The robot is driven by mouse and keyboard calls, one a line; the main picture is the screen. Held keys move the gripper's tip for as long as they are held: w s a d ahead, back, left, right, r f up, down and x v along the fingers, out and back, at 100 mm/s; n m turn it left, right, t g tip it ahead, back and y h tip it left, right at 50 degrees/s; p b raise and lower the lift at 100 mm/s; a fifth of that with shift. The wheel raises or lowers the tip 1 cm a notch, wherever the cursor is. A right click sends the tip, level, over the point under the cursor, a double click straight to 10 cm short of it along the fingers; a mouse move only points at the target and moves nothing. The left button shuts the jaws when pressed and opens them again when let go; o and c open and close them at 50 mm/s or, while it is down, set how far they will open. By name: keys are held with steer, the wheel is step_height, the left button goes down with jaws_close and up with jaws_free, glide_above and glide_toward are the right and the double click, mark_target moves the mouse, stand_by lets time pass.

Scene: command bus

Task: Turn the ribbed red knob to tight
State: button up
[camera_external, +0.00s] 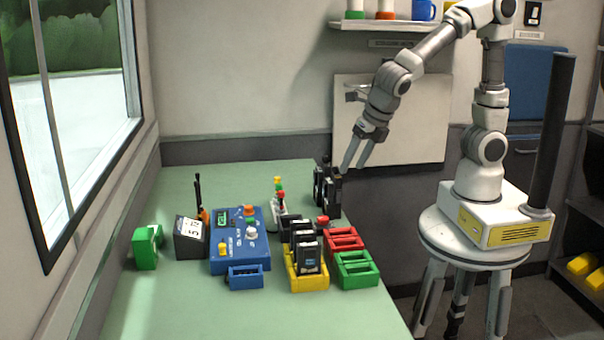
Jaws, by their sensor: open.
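A small red round piece, which looks like the red knob (322,220), shows among the black devices behind the red tray. Its ribs and any tight mark are too small to make out, and its lower part is partly hidden. My gripper (354,167) is open and empty, with its fingers pointing down. In the picture it is above and to the right of the red piece, just above the upright black radios, and apart from the red piece.
Upright black radios (328,192) stand at the table's right edge. Red (346,239), green (356,270) and yellow (306,282) trays sit in front. A blue control box (240,254), a dark display box (190,240) and a green block (147,247) stand left. The table's front is clear.

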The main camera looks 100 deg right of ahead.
steer(key=w+n+p, duration=0.1)
steer(key=n, duration=0.1)
steer(key=b, duration=0.7)
glide_toward(323, 218)
steer(key=x, duration=0.8)
steer(key=shift+d, duration=0.1)
jaws_close()
